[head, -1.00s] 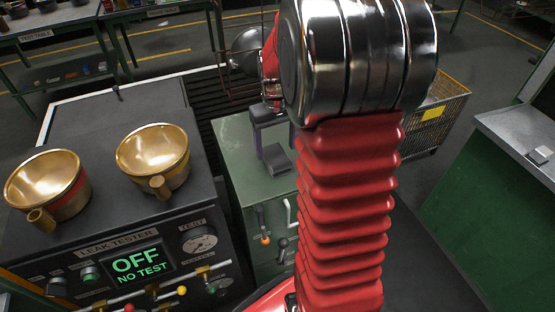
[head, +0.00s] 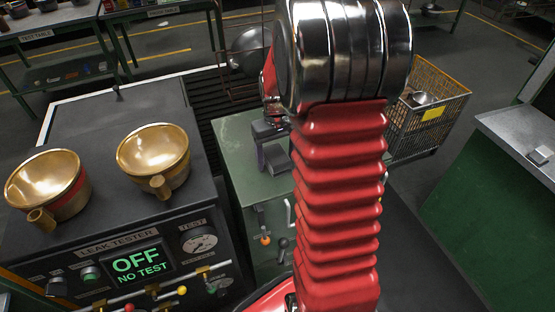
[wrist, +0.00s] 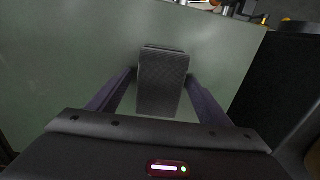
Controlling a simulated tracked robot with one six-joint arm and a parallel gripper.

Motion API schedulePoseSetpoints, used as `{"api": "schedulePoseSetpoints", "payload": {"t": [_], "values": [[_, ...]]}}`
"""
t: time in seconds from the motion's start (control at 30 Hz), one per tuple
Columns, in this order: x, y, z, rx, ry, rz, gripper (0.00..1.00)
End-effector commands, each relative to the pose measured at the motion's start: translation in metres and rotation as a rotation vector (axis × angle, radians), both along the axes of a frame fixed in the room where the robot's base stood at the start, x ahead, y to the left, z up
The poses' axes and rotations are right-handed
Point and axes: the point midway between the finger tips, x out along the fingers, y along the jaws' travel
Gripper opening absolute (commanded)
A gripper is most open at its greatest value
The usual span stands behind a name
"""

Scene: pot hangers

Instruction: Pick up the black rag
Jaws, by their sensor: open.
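The black rag (head: 278,160) looks like a small dark grey folded block on the green bench top. In the wrist view the rag (wrist: 162,85) lies between the two purple fingers of my gripper (wrist: 161,75). The gripper is open, with a narrow gap on each side of the rag. In the head view my gripper (head: 268,146) is just above and beside the rag, and my arm hides part of it. I cannot tell how high the fingertips are above the bench.
The green bench top (head: 235,135) is clear around the rag. A leak tester (head: 120,245) with two brass pots (head: 152,155) stands on the left. A wire basket (head: 440,95) is behind on the right, and a green cabinet (head: 490,200) is at the right.

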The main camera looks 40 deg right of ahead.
Motion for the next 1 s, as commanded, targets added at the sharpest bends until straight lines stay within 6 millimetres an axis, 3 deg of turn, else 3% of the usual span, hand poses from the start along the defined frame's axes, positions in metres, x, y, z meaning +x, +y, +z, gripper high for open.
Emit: {"api": "schedulePoseSetpoints", "payload": {"t": [0.17, 0.77, 1.0], "values": [[0.0, -0.0002, 0.0002, 0.0, 0.0, 0.0, 0.7], [-0.0001, -0.0005, 0.0003, 0.0, 0.0, -0.001, 0.28], [0.0, -0.0006, 0.0009, 0.0, -0.001, -0.001, 0.28]]}}
